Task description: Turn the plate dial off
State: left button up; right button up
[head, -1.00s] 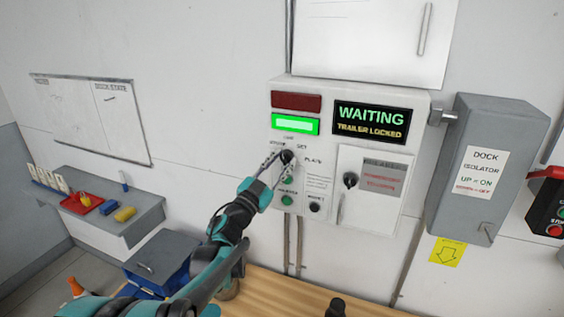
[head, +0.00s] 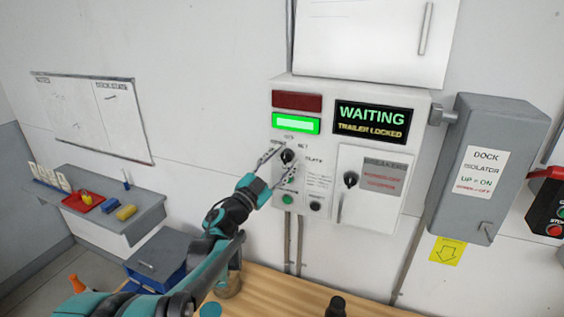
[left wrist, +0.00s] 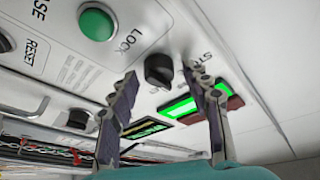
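The plate dial is a black knob (head: 287,157) on the white control box (head: 322,147), below the lit green lamp. It also shows in the left wrist view (left wrist: 160,71), with small lettering around it. My left gripper (head: 279,167) is open in front of the dial. In the left wrist view the two fingers (left wrist: 163,84) stand apart, with the dial between and beyond their tips, apparently untouched. The dial's exact setting is too small to read. My right gripper is not in view.
The display (head: 373,121) reads WAITING, TRAILER LOCKED. A green button (head: 288,199) and a black knob (head: 315,206) sit below the dial. A breaker door (head: 371,190) with another black knob (head: 351,179) is to the right. A wooden bench (head: 290,295) lies below.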

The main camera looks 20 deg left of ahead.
pick_arm(q)
jog(key=v, duration=1.2)
dwell(0.4)
